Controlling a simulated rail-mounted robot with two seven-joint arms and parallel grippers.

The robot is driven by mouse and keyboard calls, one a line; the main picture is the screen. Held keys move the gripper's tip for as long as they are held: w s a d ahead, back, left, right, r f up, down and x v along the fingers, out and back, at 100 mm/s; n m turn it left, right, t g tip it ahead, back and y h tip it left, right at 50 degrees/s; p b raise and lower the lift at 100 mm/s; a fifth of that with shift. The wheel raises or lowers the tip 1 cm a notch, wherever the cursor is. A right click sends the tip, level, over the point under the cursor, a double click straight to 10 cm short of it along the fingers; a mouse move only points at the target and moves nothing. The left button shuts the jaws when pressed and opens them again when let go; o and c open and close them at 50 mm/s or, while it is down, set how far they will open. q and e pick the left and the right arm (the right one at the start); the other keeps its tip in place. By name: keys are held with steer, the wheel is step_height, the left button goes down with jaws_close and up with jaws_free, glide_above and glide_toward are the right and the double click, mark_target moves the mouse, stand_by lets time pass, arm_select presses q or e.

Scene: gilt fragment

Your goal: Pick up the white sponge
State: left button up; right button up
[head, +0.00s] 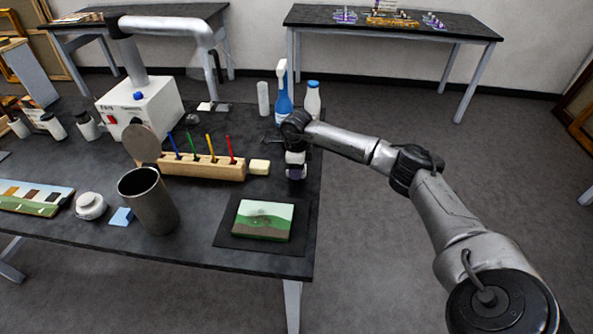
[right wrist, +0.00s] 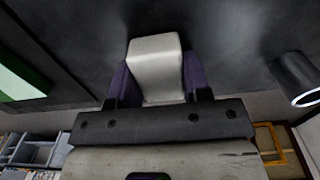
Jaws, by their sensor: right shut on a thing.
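The white sponge (right wrist: 156,66) is a pale block between the two purple fingers of my right gripper in the right wrist view. My right gripper (head: 296,175) is shut on it, with a finger against each side. In the head view this gripper points down near the right edge of the dark table, right of the wooden holder. The sponge is hidden or too small to make out there. I cannot tell whether it touches the tabletop. My left gripper is not in view.
A cream block (head: 259,167) lies left of my gripper, at the end of the wooden holder (head: 205,168) with colored sticks. A green painted panel (head: 263,219) lies in front. A blue spray bottle (head: 283,95) and white bottle (head: 312,100) stand behind. A metal cup (head: 150,203) stands left.

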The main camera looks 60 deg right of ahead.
steer(key=shift+c, duration=0.4)
steer(key=shift+r, duration=0.1)
steer(key=shift+r, duration=0.6)
steer(key=r, duration=0.1)
steer(key=r+p, duration=0.1)
steer(key=r, duration=0.1)
steer(key=shift+s+d+r, duration=0.2)
steer(key=shift+s+d, duration=0.1)
steer(key=shift+s, duration=0.05)
steer(key=s+d+r+p, duration=0.1)
steer(key=s+d+r, duration=0.4)
steer(key=s, duration=0.4)
steer(key=shift+d+r, duration=0.25)
steer(key=shift+r, duration=0.4)
steer(key=shift+s, duration=0.1)
